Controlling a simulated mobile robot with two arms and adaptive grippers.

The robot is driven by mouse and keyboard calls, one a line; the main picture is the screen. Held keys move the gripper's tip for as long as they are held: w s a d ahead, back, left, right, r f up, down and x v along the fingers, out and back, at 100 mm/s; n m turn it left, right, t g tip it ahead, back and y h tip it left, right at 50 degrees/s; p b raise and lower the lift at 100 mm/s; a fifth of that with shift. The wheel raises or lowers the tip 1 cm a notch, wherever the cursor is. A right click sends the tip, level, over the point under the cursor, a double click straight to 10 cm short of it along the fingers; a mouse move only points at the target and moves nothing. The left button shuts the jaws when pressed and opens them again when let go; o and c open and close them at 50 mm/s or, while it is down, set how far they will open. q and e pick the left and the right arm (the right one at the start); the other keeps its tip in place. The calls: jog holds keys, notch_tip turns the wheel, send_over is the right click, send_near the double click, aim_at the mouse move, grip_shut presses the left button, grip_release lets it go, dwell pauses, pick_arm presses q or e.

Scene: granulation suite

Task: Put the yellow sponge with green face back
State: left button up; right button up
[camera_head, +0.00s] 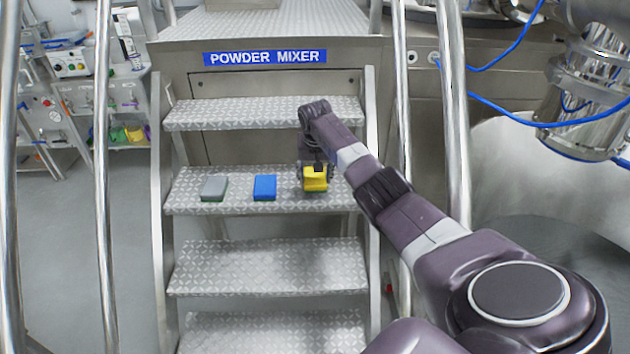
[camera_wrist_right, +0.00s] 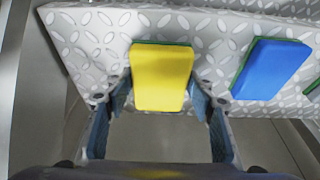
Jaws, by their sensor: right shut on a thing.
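The yellow sponge with green face (camera_head: 315,180) is at the right end of a metal step in the head view. In the right wrist view the yellow sponge (camera_wrist_right: 161,78) shows its yellow side, with a thin green edge along its far side. My right gripper (camera_head: 316,170) reaches down to it from above. In the wrist view the fingers of my right gripper (camera_wrist_right: 160,104) stand on both sides of the sponge, shut on it. I cannot tell whether the sponge touches the step. My left gripper is not in view.
A blue sponge (camera_head: 265,187) lies on the same step (camera_head: 240,206), left of the yellow one, and a grey sponge with a green underside (camera_head: 214,188) lies further left. Metal handrails (camera_head: 103,150) flank the stairs. A blue POWDER MIXER sign (camera_head: 265,57) is above.

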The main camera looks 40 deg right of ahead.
jog(key=shift+f, duration=0.95)
jog(key=shift+f, duration=0.1)
jog(key=o, duration=1)
jog(key=shift+r, duration=0.25)
jog(key=p+v, duration=1.1)
jog(key=p, duration=0.7)
jog(key=shift+a+r+p, duration=0.15)
jog(key=shift+r+p, duration=0.15)
jog(key=shift+r, duration=0.1)
